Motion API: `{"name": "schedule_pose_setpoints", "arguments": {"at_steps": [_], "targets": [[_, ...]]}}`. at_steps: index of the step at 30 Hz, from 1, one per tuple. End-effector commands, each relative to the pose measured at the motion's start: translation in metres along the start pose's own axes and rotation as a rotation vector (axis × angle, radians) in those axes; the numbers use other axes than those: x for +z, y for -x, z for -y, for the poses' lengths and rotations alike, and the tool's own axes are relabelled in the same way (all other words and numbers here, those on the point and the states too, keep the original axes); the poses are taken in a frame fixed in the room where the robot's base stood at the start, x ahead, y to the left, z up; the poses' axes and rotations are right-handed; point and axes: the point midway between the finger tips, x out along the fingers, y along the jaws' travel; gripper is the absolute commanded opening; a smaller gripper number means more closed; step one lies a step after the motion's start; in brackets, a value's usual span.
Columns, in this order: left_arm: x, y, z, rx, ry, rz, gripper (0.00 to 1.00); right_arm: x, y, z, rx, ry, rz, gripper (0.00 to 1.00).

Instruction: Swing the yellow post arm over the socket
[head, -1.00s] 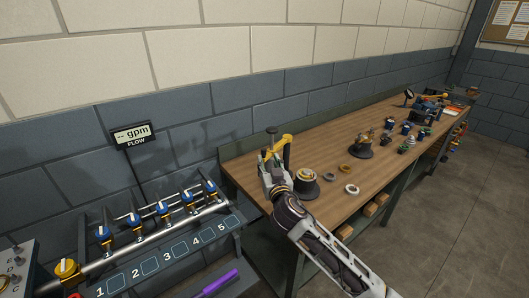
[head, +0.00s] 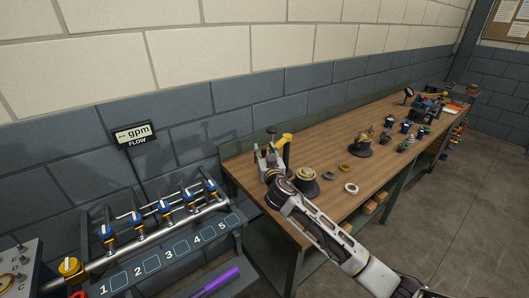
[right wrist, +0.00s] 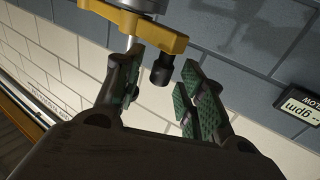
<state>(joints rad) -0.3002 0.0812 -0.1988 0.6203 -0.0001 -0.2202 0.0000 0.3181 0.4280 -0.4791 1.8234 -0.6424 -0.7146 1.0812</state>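In the head view the yellow post arm (head: 286,139) sits on a dark upright post (head: 287,155) at the near-left end of the bench. My right gripper (head: 268,157) is just left of the post. The right wrist view shows the yellow arm (right wrist: 150,28) above my open fingers (right wrist: 160,82), with a dark knob (right wrist: 163,68) hanging below it, in the gap between the fingertips; I cannot tell whether they touch it. A round pale-topped piece on a dark base (head: 307,184), perhaps the socket, stands right of the gripper, partly covered by my right arm. My left gripper is not in view.
Several loose rings, one white (head: 351,188), lie on the wooden bench (head: 325,142). A brass-coloured assembly (head: 361,147) and several small parts stand farther along. The wall (head: 240,128) is close behind. A valve rack (head: 170,212) stands at left.

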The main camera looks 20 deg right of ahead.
Motion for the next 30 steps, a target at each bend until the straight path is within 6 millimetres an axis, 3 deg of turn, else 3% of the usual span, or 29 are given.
{"name": "schedule_pose_setpoints", "arguments": {"at_steps": [10,19,30], "targets": [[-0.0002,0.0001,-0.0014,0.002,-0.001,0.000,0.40,0.0002,-0.0011,0.0003,0.000,0.000,0.000,0.39],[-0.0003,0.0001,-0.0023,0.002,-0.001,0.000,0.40,0.0003,-0.0010,0.0002,0.000,0.000,0.000,0.00],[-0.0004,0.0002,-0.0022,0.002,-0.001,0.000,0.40,0.0005,-0.0005,-0.0011,-0.001,0.000,0.001,0.00]]}}
